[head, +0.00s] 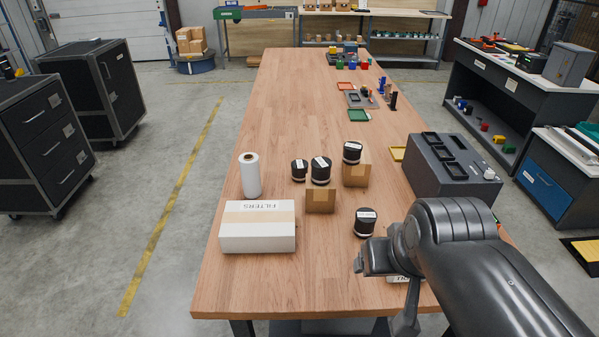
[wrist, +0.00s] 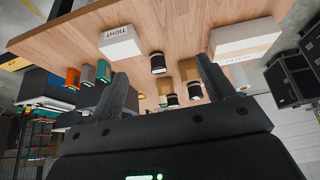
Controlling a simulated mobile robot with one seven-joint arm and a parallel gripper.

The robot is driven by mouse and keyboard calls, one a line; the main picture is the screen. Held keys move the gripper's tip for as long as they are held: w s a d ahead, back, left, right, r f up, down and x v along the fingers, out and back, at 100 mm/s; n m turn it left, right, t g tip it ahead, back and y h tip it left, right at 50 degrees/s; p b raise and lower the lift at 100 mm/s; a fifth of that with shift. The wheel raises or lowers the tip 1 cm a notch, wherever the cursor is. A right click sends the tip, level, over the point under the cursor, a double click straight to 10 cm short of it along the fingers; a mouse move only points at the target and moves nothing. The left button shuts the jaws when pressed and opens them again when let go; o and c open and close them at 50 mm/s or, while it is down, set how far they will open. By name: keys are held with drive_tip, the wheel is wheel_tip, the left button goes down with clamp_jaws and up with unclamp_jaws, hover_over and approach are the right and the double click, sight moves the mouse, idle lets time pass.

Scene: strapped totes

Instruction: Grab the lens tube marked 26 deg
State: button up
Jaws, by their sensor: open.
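Several short black lens tubes with white labels are in the head view. One (head: 365,222) stands alone at the front right of the table. Two, a left one (head: 299,171) and a right one (head: 320,171), stand near the middle behind a small cardboard box. Another (head: 352,152) sits on a cardboard box. The label text is too small to read, so I cannot tell which is marked 26 deg. My gripper (wrist: 167,83) is open and empty in the wrist view. The lone tube (wrist: 158,63) shows beyond the gap between its fingers, apart from them.
A white FILTERS box (head: 257,227) and a white roll (head: 250,175) are at the left. Cardboard boxes (head: 321,200) (head: 356,173) stand mid-table. A grey case (head: 452,166) is at the right edge. A white box (wrist: 121,42) lies near the lone tube. The left table strip is clear.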

drive_tip(key=shift+o, duration=0.5)
drive_tip(key=shift+w, duration=0.1)
drive_tip(key=w+r, duration=0.4)
drive_tip(key=w, duration=0.4)
drive_tip(key=n+g, duration=0.1)
hover_over(301, 165)
drive_tip(key=s, duration=0.3)
wheel_tip(301, 165, down, 17)
drive_tip(key=x, duration=0.4)
drive_tip(key=shift+f, duration=0.25)
drive_tip(key=shift+w+a+x, duration=0.1)
drive_tip(key=shift+a+x, duration=0.05)
drive_tip(key=shift+x, duration=1.4)
drive_tip(key=shift+w+a+x, duration=0.1)
drive_tip(key=shift+x, duration=1.45)
drive_tip(key=shift+r, duration=0.1)
